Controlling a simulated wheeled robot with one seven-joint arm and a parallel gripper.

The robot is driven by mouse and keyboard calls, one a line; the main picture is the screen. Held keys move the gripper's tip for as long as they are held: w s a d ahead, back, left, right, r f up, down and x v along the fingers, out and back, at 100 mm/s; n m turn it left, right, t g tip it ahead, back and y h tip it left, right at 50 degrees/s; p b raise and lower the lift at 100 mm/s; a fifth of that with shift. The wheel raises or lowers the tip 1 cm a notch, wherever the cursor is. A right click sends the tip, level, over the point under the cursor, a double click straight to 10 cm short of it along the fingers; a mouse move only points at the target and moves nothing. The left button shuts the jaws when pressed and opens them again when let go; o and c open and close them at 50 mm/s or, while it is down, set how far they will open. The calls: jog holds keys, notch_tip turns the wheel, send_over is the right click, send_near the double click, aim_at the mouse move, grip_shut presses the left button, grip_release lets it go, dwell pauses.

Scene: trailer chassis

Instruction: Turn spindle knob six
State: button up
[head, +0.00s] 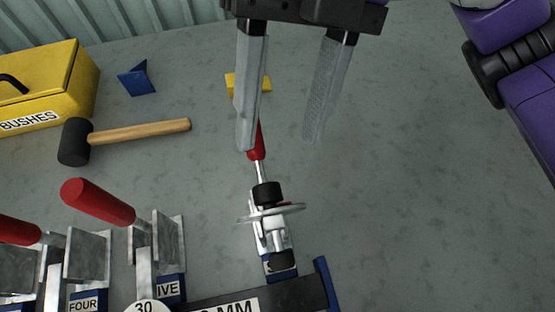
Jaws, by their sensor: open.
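My gripper (278,144) is open at the top centre of the head view, its two grey fingers pointing down. A metal clamp (277,236) stands below it at the right end of a row, with a red handle (258,150) reaching up beside the left fingertip. The left finger hides part of this handle. The clamp carries a black knob-like part (267,194), a thin clear disc (285,211) and a second black piece (283,258). Its blue label plate is mostly covered, so I cannot read its number. The fingertips are apart from the black parts.
Clamps marked FOUR (83,302) and FIVE (169,287) stand left, one red handle (97,201) sticking up. A mallet (130,135), yellow BUSHES box (45,85), blue block (137,78) and yellow block (236,84) lie behind.

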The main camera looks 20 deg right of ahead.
aim_at(268, 198)
jog(key=b+x, duration=0.1)
jog(key=x, duration=0.6)
jog(key=shift+s+a+f, duration=0.1)
jog(key=shift+f, duration=0.05)
grip_shut()
